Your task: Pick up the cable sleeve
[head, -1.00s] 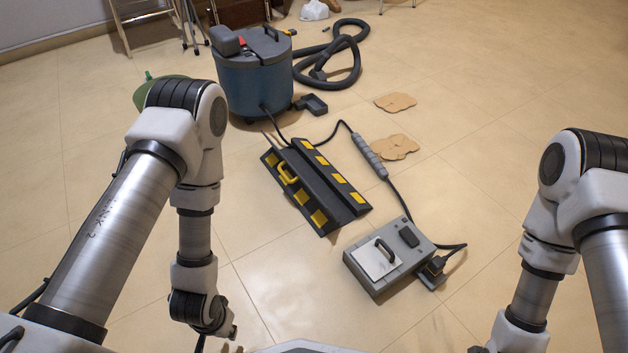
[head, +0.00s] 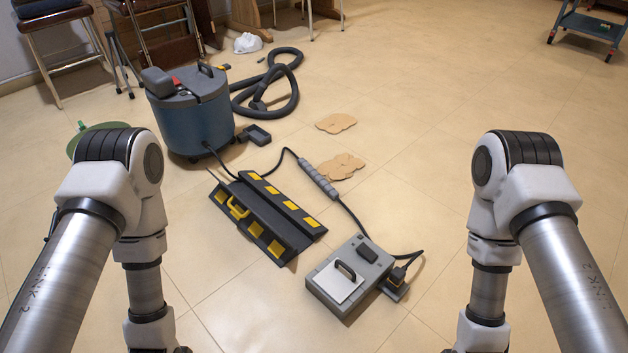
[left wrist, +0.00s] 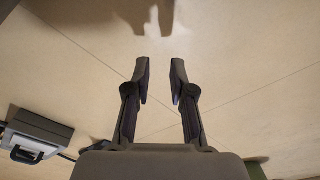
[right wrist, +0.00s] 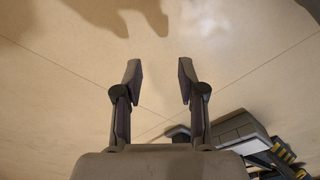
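The cable sleeve (head: 318,178) is a grey, ribbed tube around a black cable on the floor. In the head view it lies between the yellow-marked black ramp and the tan patches. My left gripper (left wrist: 160,72) is open and empty in the left wrist view, over bare floor. My right gripper (right wrist: 160,72) is open and empty in the right wrist view, also over bare floor. In the head view both hands are cut off or hidden at the bottom edge, well short of the sleeve. I cannot make out the sleeve in either wrist view.
A black ramp with yellow blocks and handle (head: 253,226) lies left of the sleeve. A grey box (head: 324,291) with a plug stands in front. A blue vacuum (head: 190,122) with hose (head: 290,88) is behind. Flat tan pieces (head: 336,123) lie nearby. Floor to the right is clear.

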